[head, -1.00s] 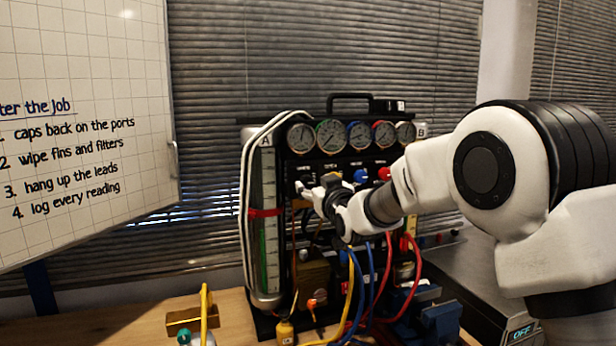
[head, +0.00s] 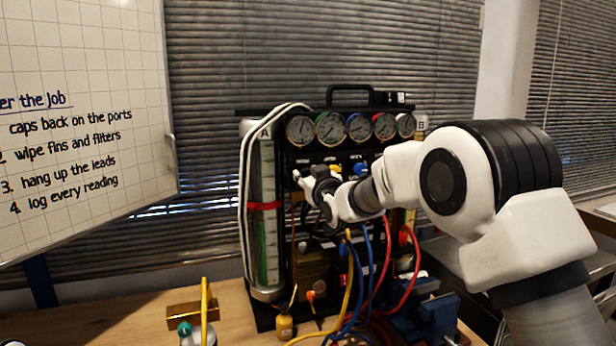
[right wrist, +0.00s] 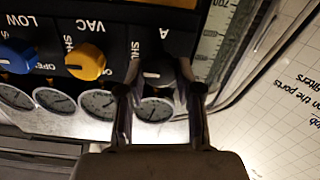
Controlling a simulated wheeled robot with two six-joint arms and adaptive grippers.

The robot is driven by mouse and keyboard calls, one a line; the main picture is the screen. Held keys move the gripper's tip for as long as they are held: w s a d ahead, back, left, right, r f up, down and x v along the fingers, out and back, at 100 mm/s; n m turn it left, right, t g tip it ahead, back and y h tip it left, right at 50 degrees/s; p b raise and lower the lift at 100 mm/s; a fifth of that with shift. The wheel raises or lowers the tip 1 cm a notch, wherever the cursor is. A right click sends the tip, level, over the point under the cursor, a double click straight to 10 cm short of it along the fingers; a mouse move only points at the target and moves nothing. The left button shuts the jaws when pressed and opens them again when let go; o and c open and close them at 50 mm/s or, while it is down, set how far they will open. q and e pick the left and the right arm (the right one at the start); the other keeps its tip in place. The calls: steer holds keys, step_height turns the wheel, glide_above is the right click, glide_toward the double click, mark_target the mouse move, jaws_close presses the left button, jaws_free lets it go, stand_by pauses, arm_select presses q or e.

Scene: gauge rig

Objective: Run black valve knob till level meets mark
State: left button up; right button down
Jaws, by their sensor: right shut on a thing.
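The black valve knob (right wrist: 157,75) sits under the letter A on the rig's panel in the right wrist view. My right gripper (right wrist: 160,88) is shut on it, one finger on each side. In the head view my right gripper (head: 309,180) is at the panel's left part, below the gauges, and hides the knob. The tall sight tube A (head: 268,225) stands at the rig's left, with a scale and a green strip low inside. A red band (head: 265,206) crosses it as the mark. The exact level is too small to read. My left gripper is out of view.
Yellow (right wrist: 86,61) and blue (right wrist: 17,56) knobs sit beside the black one. A row of gauges (head: 331,128) tops the rig. Yellow, blue and red hoses hang in front. A whiteboard (head: 85,130) stands left; a brass block (head: 190,316) lies on the wooden table.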

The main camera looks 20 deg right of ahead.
steer(key=shift+f, duration=0.15)
steer(key=n+b, duration=0.7)
steer(key=n, duration=0.7)
steer(key=shift+a, duration=0.1)
steer(key=n+b, duration=0.1)
steer(key=n, duration=0.2)
steer(key=shift+w+n+b, duration=0.1)
steer(key=shift+n+b, duration=0.2)
steer(key=shift+n, duration=0.1)
steer(key=shift+r, duration=0.25)
